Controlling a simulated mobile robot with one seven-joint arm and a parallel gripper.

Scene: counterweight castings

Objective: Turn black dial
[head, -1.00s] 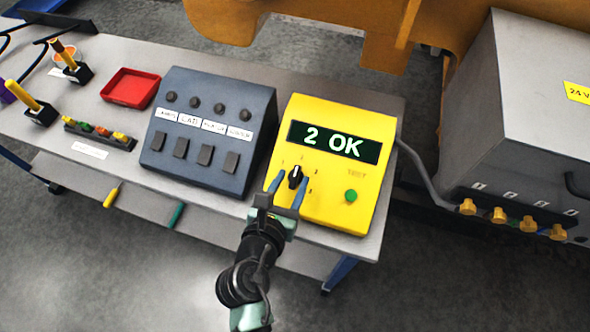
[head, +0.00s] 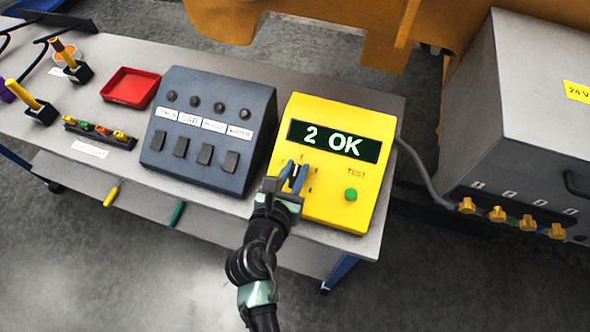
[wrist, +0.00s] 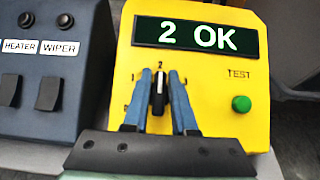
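The yellow test box (head: 325,205) stands at the right end of the bench, and its display (head: 333,141) reads "2 OK". The black dial (wrist: 158,92) is on its face, upright in the wrist view, with its white mark pointing up to the 2. My gripper (wrist: 164,82) has one blue finger on each side of the dial, close against it, and looks shut on it. In the head view my gripper (head: 294,175) mostly hides the dial. The box also shows in the wrist view (wrist: 215,75).
A green TEST button (head: 351,194) sits right of the dial. A dark switch panel (head: 215,120) stands close on the left. A grey cabinet (head: 540,90) with orange knobs is at right. A red tray (head: 130,87) lies further left.

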